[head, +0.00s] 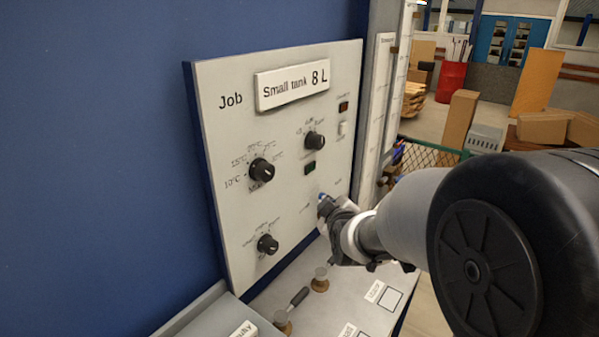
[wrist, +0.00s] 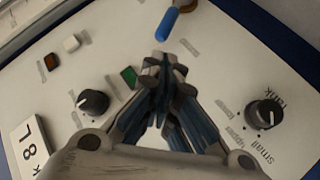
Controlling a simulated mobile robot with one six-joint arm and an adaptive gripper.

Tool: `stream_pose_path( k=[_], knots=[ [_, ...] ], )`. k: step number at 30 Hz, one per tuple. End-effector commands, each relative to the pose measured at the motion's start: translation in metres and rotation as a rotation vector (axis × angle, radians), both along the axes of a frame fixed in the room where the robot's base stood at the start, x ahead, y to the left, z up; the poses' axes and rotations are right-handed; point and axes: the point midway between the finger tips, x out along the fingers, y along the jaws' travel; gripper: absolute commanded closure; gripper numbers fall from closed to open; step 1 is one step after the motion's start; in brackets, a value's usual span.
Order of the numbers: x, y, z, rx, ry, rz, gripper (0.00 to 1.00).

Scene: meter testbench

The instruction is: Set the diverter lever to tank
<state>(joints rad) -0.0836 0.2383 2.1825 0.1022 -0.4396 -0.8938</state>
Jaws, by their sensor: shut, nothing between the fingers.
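A lever with a blue grip (wrist: 168,24) stands on the white panel at the top of the wrist view; its base is partly cut off by the frame edge. I take it for the diverter lever, but cannot read its position labels. My gripper (wrist: 161,72) is shut and empty, its fingertips close to the blue grip with a small gap in the picture. In the head view my gripper (head: 325,208) is at the lower right of the panel (head: 232,120) and hides that part of it. I cannot tell there whether it touches the lever.
Black knobs (head: 261,170) (head: 268,244) (head: 314,141) stick out of the panel. A sign (head: 292,85) reads "Small tank 8 L". A dark green indicator (wrist: 129,77) is near my fingers.

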Motion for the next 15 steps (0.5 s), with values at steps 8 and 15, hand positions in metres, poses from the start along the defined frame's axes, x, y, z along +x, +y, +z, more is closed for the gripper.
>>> stream_pose_path(
  k=[8,15],
  knots=[
    [0.065,0.009,-0.037,-0.267,-0.228,0.055,1.0],
    [0.087,0.015,-0.076,-0.527,-0.42,0.054,1.0]
  ],
)
